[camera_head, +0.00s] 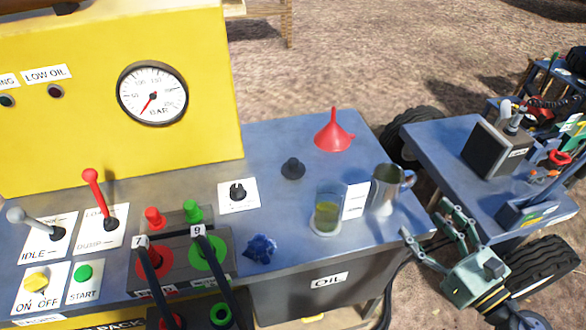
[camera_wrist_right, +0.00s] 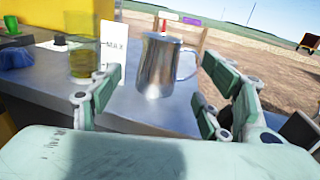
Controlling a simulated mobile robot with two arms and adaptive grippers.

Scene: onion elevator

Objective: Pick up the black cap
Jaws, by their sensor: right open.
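The black cap (camera_head: 293,168) sits on the blue-grey bench top in the head view, left of and below the red funnel. My right gripper (camera_head: 424,231) is open and empty at the right end of the bench, well to the right of the cap. In the wrist view its fingers (camera_wrist_right: 160,95) stand apart, with the metal jug beyond them. My left gripper is not in view.
The metal jug (camera_head: 387,190), a glass with yellowish liquid (camera_head: 326,213) and a white card (camera_head: 355,200) stand between my right gripper and the cap. A red funnel (camera_head: 333,134) and a blue crumpled cloth (camera_head: 260,249) lie near. A yellow panel (camera_head: 60,130) rises at left.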

